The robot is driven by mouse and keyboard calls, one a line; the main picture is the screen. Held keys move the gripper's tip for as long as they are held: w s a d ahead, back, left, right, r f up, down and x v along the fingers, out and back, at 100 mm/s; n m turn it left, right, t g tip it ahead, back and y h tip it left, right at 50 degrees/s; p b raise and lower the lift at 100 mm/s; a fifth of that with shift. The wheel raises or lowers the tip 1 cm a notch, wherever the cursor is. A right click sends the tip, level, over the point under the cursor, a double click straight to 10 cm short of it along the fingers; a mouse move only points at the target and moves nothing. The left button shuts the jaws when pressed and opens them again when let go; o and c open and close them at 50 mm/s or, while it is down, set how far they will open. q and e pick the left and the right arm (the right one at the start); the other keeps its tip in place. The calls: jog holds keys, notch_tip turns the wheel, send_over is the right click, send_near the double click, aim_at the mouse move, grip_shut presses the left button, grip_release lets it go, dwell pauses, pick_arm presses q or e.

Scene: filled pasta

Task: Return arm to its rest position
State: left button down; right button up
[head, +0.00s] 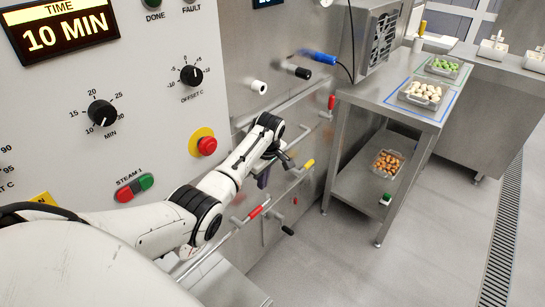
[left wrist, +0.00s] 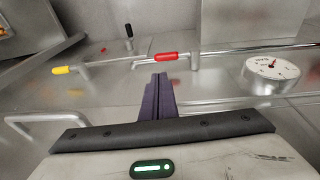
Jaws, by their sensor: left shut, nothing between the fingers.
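My left arm reaches in from the left of the head view, along the front of the steel machine (head: 250,195). My left gripper (head: 264,180) is beside the machine's pipes and valve handles, with its dark fingers pointing down. In the left wrist view the fingers (left wrist: 160,80) are together with nothing between them. A red-handled valve (left wrist: 166,57) shows just beyond the fingertips. I cannot tell whether the gripper touches any pipe. My right gripper is in neither view.
A control panel (head: 165,80) with knobs and a red button (head: 207,146) is close on the left. Yellow (head: 308,164) and red (head: 256,212) valve handles stick out near the gripper. A steel table (head: 390,95) with food trays stands right. The floor (head: 420,250) is clear.

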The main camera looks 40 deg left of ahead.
pick_arm(q)
jog(key=s+d+f+m+t, duration=0.4)
jog(key=s+d+f+m, duration=0.75)
jog(key=f, duration=0.35)
jog(key=s+d+r+m+t+h, duration=0.2)
jog(key=s+d+m, duration=0.2)
jog(key=s+d, duration=0.4)
jog(key=s+d+r+m+t+h, duration=0.1)
jog(key=s+d+r+m+h, duration=0.1)
jog(key=s+d, duration=0.6)
jog(key=shift+s+d+r+m+t+h, duration=0.2)
jog(key=shift+d+r+m+t+h, duration=0.25)
jog(key=shift+m, duration=0.8)
